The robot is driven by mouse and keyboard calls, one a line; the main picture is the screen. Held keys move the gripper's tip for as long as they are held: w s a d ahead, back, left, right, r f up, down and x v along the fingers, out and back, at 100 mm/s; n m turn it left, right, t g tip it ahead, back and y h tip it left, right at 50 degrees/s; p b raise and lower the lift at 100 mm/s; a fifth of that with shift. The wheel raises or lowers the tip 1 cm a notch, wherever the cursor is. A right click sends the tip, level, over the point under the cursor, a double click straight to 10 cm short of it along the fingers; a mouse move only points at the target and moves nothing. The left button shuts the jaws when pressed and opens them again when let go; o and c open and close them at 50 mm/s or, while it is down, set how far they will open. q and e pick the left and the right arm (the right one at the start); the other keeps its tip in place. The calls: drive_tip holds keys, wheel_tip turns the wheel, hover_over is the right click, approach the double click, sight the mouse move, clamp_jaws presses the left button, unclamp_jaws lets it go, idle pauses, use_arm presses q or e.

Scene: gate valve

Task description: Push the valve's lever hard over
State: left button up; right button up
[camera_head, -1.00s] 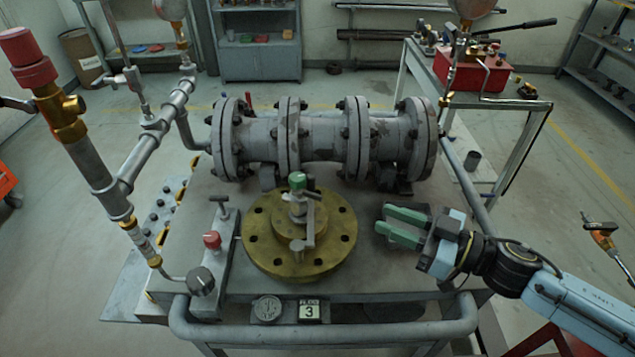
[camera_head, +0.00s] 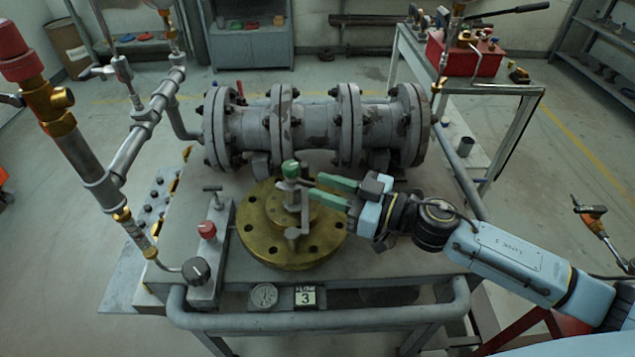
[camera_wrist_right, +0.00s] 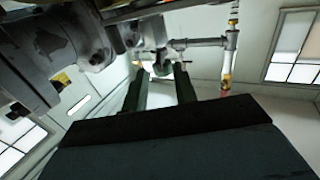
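In the right wrist view the gripper (camera_wrist_right: 160,74) is open, with grey metal parts just beyond the fingertips. My left gripper is not in view.
A large flanged pipe (camera_head: 315,125) lies behind the valve. A small block with a red knob (camera_head: 207,229) and grey pipework (camera_head: 140,130) stand to the left. A tubular rail (camera_head: 330,317) runs along the cart's front. The cart top right of the valve is fairly clear.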

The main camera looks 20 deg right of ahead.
sight(300, 182)
drive_tip(key=shift+x, duration=1.05)
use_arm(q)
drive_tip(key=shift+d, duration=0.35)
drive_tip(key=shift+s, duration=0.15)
use_arm(e)
drive_tip(key=shift+c, duration=0.5)
clamp_jaws()
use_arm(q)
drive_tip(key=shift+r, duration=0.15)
use_arm(e)
drive_tip(key=shift+a, duration=0.1)
